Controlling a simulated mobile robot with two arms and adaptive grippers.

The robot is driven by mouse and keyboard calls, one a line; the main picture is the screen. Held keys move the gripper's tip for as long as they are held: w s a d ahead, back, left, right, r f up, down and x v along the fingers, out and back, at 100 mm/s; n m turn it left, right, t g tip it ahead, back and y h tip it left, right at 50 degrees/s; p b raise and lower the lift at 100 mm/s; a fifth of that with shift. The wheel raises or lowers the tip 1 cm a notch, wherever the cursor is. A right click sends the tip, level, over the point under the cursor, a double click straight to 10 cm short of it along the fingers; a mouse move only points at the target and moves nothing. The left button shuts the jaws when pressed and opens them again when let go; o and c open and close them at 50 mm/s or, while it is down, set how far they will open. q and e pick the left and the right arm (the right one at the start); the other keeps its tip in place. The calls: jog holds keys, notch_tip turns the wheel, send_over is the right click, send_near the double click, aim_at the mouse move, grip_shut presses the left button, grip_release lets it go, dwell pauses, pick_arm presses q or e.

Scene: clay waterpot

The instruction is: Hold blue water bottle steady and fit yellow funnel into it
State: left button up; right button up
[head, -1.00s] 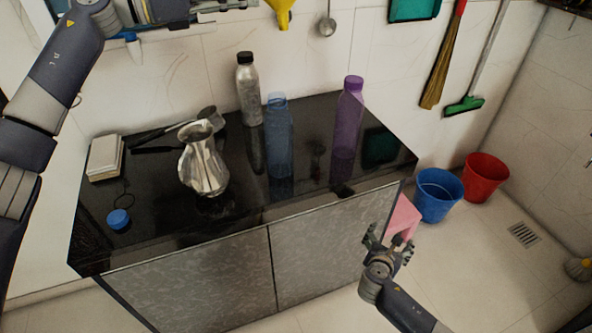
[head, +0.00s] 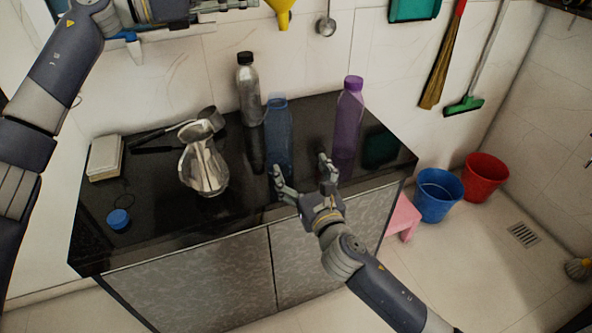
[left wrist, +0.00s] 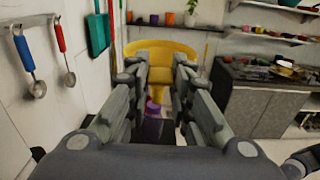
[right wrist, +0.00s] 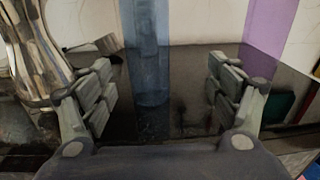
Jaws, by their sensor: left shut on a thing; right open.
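The blue water bottle (head: 278,133) stands upright and uncapped on the black counter. My right gripper (head: 301,168) is open and empty in front of the bottle and a little to its right. In the right wrist view the bottle (right wrist: 148,55) shows beyond the open fingers, left of the middle between them, apart from both. The yellow funnel (head: 281,12) is at the top edge of the head view, high above the counter. In the left wrist view my left gripper (left wrist: 160,75) is shut on the funnel (left wrist: 165,50), with its wide mouth up and spout down.
A purple bottle (head: 347,125) stands right of the blue one, and a grey bottle (head: 248,90) behind left. A metal pitcher (head: 203,165) stands to the left. A blue cap (head: 118,219) lies at the front left. The counter's front middle is clear.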

aim_at(279, 141)
jog(key=shift+y, duration=0.3)
jog(key=x, duration=0.4)
jog(key=a+x, duration=0.1)
jog(key=x, duration=0.6)
jog(key=shift+w+a+r, duration=0.2)
jog(key=shift+a+r, duration=0.15)
jog(key=shift+c, duration=0.6)
jog(key=c, duration=1.1)
pick_arm(q)
notch_tip(279, 141, down, 17)
jog(key=a, duration=0.1)
jog(key=shift+s+a+y, duration=0.2)
jog(key=shift+a+y, duration=0.05)
jog(key=shift+y, duration=0.15)
